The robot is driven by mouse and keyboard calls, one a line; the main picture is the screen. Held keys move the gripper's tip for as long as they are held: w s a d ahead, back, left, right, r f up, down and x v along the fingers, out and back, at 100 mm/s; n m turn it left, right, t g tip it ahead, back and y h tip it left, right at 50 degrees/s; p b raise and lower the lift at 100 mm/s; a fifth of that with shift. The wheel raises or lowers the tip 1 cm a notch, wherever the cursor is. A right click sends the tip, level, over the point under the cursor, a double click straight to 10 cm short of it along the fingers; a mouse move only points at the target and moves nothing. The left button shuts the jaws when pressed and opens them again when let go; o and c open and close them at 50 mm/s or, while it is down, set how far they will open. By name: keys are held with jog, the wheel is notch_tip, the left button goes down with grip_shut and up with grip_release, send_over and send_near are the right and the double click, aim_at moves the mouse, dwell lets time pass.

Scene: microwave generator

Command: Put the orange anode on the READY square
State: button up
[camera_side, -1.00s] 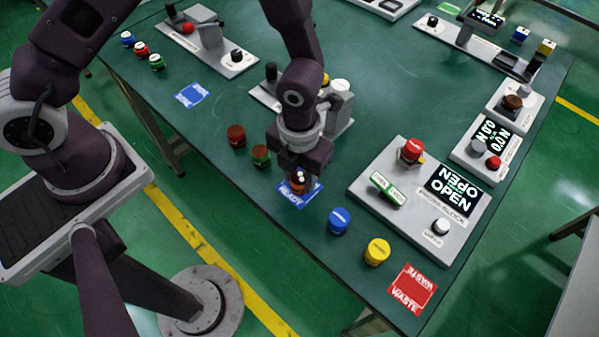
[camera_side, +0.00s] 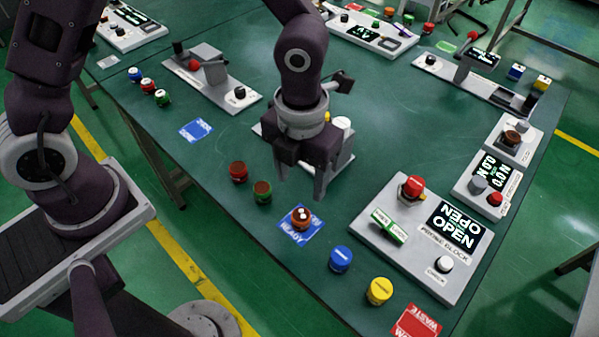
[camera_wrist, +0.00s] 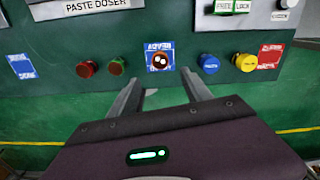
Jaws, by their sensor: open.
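The orange anode (camera_side: 301,217) is a small round piece with a dark top and light spots, standing upright on the blue READY square (camera_side: 294,238). In the wrist view the anode (camera_wrist: 161,61) also sits on the blue square (camera_wrist: 158,46), whose printed edges show around it. My gripper (camera_side: 300,190) is above and behind the anode in the side view, apart from it. In the wrist view its two fingers (camera_wrist: 167,90) are spread with nothing between them.
Red (camera_side: 238,172) and green (camera_side: 262,191) pieces stand left of the square, blue (camera_side: 340,259) and yellow (camera_side: 379,291) ones right. A red WASTE square (camera_side: 416,323) lies near the table edge.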

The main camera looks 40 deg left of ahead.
jog(key=s+a+r+n+t+y, duration=0.1)
jog(key=s+a+r+n+t, duration=0.1)
jog(key=a+r+n, duration=0.95)
jog(key=s+a+r+n+t, duration=0.1)
jog(key=s+r+n, duration=0.3)
jog(key=n, duration=0.7)
jog(key=s+a+r+n+t+h, duration=0.1)
jog(key=s+a+r+n+t, duration=0.1)
jog(key=s+n, duration=0.5)
jog(key=a+r+n, duration=0.1)
jog(key=n, duration=0.3)
jog(key=shift+s+r+n+t, duration=0.2)
jog(key=shift+r+n+t, duration=0.1)
jog(key=shift+r+n, duration=0.1)
